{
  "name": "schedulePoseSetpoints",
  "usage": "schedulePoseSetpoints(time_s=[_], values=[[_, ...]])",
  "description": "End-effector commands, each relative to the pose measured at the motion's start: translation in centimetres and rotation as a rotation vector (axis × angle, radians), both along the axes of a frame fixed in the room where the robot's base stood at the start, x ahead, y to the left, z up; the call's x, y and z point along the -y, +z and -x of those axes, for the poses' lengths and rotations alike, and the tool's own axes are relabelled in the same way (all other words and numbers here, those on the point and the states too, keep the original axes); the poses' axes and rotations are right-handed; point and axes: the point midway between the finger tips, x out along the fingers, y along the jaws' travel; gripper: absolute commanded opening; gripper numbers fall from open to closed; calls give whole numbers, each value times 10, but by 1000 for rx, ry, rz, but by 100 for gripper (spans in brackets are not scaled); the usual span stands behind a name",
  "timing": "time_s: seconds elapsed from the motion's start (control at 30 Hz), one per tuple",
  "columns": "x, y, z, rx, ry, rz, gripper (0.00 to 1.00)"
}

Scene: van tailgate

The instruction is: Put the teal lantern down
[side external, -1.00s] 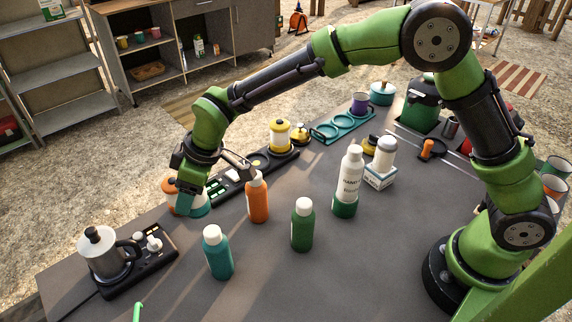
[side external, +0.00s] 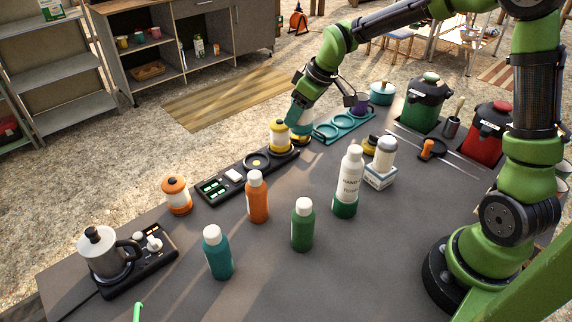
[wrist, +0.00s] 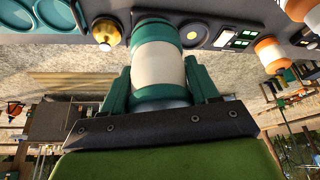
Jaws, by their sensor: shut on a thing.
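The teal lantern (wrist: 158,60), with a pale middle band and teal ends, is between the fingers of my gripper (wrist: 160,88) in the wrist view. My gripper is shut on its sides. In the side view my gripper (side external: 301,112) points down at the table's far edge, and the teal lantern (side external: 303,126) shows partly, behind and right of the yellow lantern (side external: 279,136). Whether its base touches anything is hidden there. The orange lantern (side external: 176,196) stands alone on the table at the left.
A black organiser strip (side external: 238,182) runs along the far edge. A teal tray with round rings (side external: 345,127) lies right of my gripper. A small yellow item (side external: 300,141) sits close under it. Several bottles, including an orange one (side external: 257,198), stand nearer.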

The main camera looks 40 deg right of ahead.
Motion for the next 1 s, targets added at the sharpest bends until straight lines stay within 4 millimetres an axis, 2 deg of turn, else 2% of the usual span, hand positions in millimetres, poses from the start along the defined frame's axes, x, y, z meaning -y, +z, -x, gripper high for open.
schedulePoseSetpoints(time_s=[0.03, 0.13, 0.2, 0.3, 0.37, 0.6, 0.77, 1.0], values=[[11, -1, 8, 1, -12, 0, 25], [21, -6, 21, 0, -8, 0, 25], [21, -10, 30, 0, 11, 0, 25], [10, -18, 38, 0, 63, -1, 25], [10, -24, 37, -1, 73, -2, 25], [9, -67, 37, -3, 82, -3, 25], [10, -82, 36, 0, 80, -2, 25], [10, -114, 37, -2, 80, -2, 25]])
